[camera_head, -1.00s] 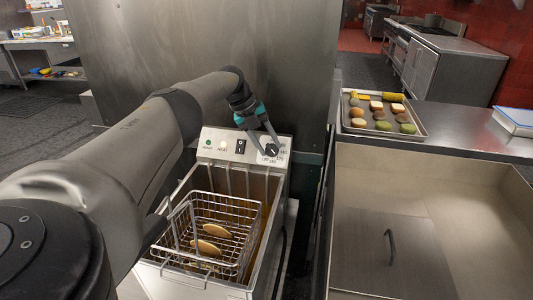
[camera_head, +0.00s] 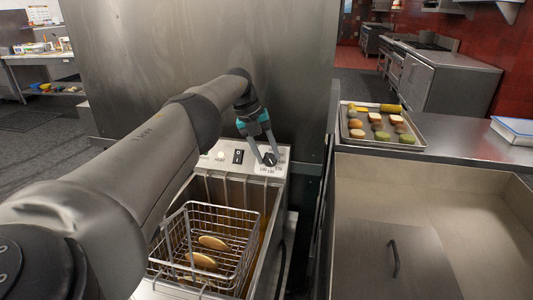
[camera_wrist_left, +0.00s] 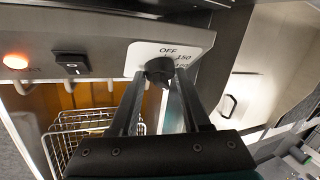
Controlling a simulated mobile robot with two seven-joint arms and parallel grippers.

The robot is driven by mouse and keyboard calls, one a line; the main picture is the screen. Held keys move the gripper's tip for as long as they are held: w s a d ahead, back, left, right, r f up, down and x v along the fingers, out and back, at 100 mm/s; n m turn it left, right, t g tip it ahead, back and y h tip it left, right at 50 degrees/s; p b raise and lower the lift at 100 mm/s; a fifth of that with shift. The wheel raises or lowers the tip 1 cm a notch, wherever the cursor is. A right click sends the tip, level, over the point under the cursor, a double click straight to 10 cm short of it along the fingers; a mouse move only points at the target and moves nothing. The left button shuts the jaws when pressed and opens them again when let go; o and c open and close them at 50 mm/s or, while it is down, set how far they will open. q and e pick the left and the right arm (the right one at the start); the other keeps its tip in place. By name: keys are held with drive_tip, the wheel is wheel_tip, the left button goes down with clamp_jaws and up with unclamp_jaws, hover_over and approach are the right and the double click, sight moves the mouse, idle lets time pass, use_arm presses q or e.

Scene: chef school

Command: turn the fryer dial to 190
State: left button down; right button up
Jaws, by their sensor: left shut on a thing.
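The fryer dial (camera_head: 270,158) is a black knob on a white label with temperature numbers, at the right end of the fryer's panel. My left gripper (camera_head: 266,160) reaches down to it and is shut on the dial. In the left wrist view the dial (camera_wrist_left: 159,71) sits between the fingertips of my gripper (camera_wrist_left: 160,80), with "OFF" and "150" readable on the label. The other numbers are too small or covered to read, and I cannot tell the exact setting. My right gripper is not in view.
A wire basket (camera_head: 190,230) with brown oval pieces sits in the fryer. Left of the dial are a black switch (camera_head: 238,157) and an indicator light, lit orange in the wrist view (camera_wrist_left: 15,61). A food tray (camera_head: 437,141) and a large steel basin (camera_head: 350,200) are at right.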

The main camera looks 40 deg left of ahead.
use_arm(q)
drive_tip(key=shift+c, duration=1.8)
unclamp_jaws()
drive_tip(key=shift+r, duration=0.1)
drive_tip(key=shift+s+r, duration=0.1)
drive_tip(key=shift+r, duration=0.15)
drive_tip(key=p+v, duration=0.4)
drive_tip(key=v, duration=1)
drive_tip(key=shift+r, duration=0.2)
drive_tip(key=shift+a, duration=0.1)
